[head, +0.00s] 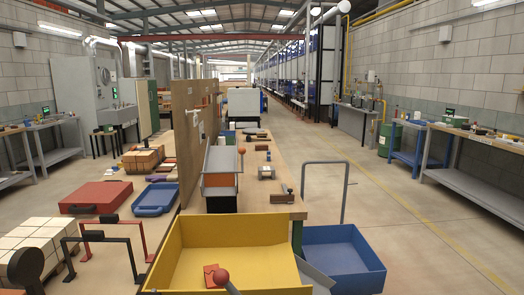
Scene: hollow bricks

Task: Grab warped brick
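No brick in view is clearly warped at this size. A small red-orange piece (209,275) lies in the yellow bin (180,232) at the front; its shape is partly hidden by a round-knobbed lever, and I cannot tell if it is the brick. A stack of brown bricks (142,160) sits on the left-hand bench behind. Neither of my grippers can be made out in the head view.
A wooden partition (188,125) stands along the bench. A blue bin (340,255) is right of the yellow bin. A red case (96,197), a blue tray (160,198) and pale blocks (35,240) are on the left.

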